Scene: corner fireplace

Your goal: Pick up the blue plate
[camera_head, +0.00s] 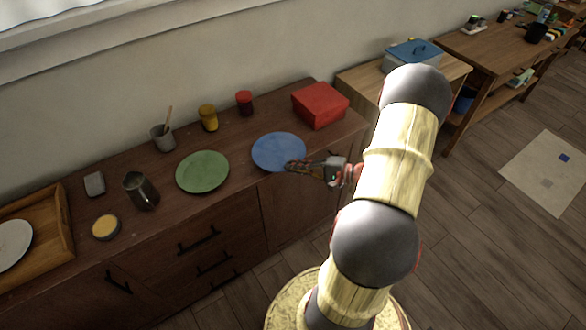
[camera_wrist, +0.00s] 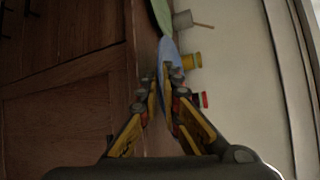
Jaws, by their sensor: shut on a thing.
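The blue plate (camera_head: 278,150) is on the right part of the dark wooden cabinet top, beside the green plate (camera_head: 202,172). My gripper (camera_head: 296,166) reaches in from the right at the blue plate's near right rim. In the wrist view the blue plate (camera_wrist: 168,50) shows edge-on, and its rim lies between the two fingertips of my gripper (camera_wrist: 160,84). The fingers are shut on the rim. I cannot tell whether the plate is lifted off the top.
A red box (camera_head: 320,104) stands right of the blue plate. A yellow cup (camera_head: 208,118), red cup (camera_head: 244,102) and grey cup with a stick (camera_head: 162,138) stand behind. A metal pitcher (camera_head: 141,191) and wooden tray (camera_head: 38,240) are at left.

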